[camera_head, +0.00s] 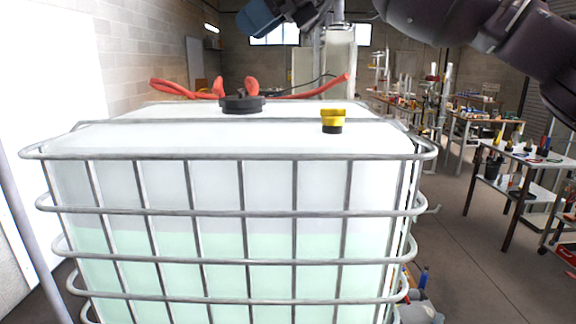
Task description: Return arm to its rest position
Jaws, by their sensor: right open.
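My right arm comes in from the upper right and crosses the top edge of the head view. My right gripper (262,19) shows at the top, cut off by the frame edge, above the back of a large white tank in a metal cage (243,212). It is open, with nothing seen in it, and is apart from the tank. My left gripper is not in view.
The tank fills the middle, with pale green liquid in its lower part. A black lid (241,104), a yellow-and-black cap (333,121) and red hoses (181,90) are on or behind its top. Cluttered workbenches (531,160) stand at right, beside open floor (472,270).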

